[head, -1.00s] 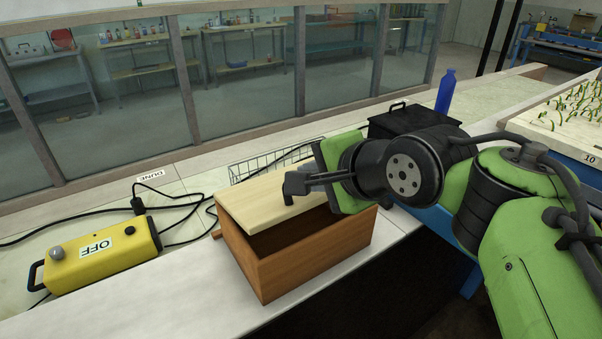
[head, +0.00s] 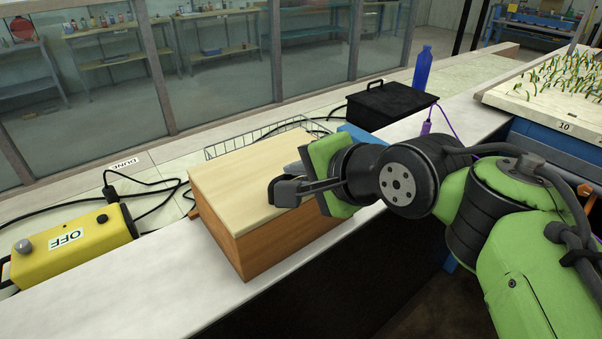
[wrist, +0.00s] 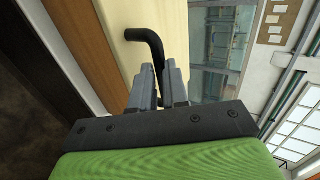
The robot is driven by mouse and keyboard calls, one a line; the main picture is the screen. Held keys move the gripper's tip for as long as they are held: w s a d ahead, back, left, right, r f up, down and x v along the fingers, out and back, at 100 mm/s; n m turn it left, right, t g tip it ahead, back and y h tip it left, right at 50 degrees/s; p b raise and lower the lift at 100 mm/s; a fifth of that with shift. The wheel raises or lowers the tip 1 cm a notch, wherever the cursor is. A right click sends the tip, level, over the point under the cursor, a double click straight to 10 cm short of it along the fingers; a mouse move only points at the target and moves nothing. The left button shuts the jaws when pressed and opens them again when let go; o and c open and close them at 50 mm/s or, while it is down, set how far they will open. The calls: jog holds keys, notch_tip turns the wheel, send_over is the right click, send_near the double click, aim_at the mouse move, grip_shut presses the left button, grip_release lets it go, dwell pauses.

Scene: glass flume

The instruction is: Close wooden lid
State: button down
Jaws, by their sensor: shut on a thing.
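The wooden box (head: 297,244) stands on the white ledge in the head view. Its pale wooden lid (head: 243,178) lies flat over the top, and no opening shows from this side. My gripper (head: 290,190) is at the lid's near right part. In the wrist view the lid (wrist: 118,45) is a pale band beside the brown box side (wrist: 75,35). The fingers (wrist: 160,80) are shut on a bent black handle (wrist: 146,36) at the lid. The lid's near right corner is partly hidden by my gripper in the head view.
A yellow control box (head: 72,245) marked OFF with black cables lies at left. A wire basket (head: 262,135) is behind the box. A black case (head: 390,102), a blue bottle (head: 423,68) and a planted tray (head: 545,110) stand to the right. Glass panels line the back.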

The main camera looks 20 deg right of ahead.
jog(key=shift+s+d+f+g, duration=0.15)
jog(key=shift+f+g, duration=0.15)
jog(key=shift+f, duration=0.5)
jog(key=c, duration=1.1)
grip_release()
jog(key=p+v, duration=0.6)
jog(key=v, duration=1)
jog(key=shift+r, duration=0.1)
